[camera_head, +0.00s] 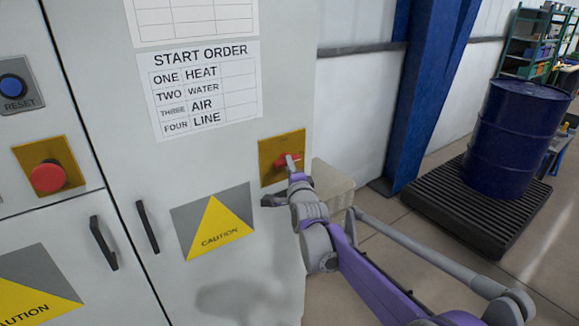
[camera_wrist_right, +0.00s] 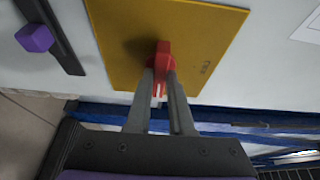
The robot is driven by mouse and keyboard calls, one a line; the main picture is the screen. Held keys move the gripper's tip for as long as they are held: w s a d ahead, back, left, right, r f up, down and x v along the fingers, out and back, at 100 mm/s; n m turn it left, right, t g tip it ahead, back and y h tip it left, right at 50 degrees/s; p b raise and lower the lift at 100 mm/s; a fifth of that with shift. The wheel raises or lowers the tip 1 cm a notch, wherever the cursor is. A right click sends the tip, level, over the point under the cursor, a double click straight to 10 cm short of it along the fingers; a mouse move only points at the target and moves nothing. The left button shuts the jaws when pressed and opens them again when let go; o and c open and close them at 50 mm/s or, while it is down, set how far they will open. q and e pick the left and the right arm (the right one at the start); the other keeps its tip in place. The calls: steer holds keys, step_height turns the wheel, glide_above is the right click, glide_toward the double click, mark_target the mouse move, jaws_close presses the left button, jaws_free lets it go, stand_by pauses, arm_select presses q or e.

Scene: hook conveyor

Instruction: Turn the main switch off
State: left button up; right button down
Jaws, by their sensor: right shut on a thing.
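The main switch is a red rotary handle (camera_head: 282,161) on a yellow plate (camera_head: 297,140) at the right side of the grey cabinet door. My right gripper (camera_head: 291,168) is at the handle, coming from the lower right. In the right wrist view the red handle (camera_wrist_right: 164,52) sits between the two fingertips (camera_wrist_right: 161,76), which are shut on it. The yellow plate (camera_wrist_right: 115,35) lies just beyond, with small dark lettering to the right of the handle. The fingers hide part of the handle. My left gripper is not in view.
A red round button (camera_head: 48,177) and a blue reset button (camera_head: 13,86) are at the left of the cabinet. Black door handles (camera_head: 147,226) stick out below. A blue drum (camera_head: 515,138) stands on a black pallet (camera_head: 475,207) at the right.

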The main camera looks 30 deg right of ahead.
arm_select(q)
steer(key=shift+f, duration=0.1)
arm_select(e)
steer(key=shift+n, duration=0.3)
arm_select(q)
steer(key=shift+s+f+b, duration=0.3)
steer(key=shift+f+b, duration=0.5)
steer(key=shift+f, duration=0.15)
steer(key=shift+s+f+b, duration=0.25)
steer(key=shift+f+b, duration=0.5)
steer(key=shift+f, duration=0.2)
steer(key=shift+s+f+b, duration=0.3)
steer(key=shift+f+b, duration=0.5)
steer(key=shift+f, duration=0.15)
arm_select(e)
steer(key=shift+d+f+n+t+y, duration=0.15)
steer(key=shift+n+t+y, duration=0.9)
steer(key=shift+n, duration=2.5)
steer(key=shift+d+f+n+t+y, duration=0.15)
steer(key=shift+n+t+y, duration=0.9)
steer(key=shift+n, duration=2.55)
steer(key=shift+d+f+n+t+y, duration=0.15)
steer(key=shift+n+t+y, duration=0.45)
steer(key=shift+n+y, duration=1.95)
steer(key=n+h, duration=0.1)
steer(key=n, duration=0.1)
steer(key=shift+n+h, duration=0.3)
steer(key=shift+h, duration=0.05)
steer(key=c, duration=0.8)
jaws_free()
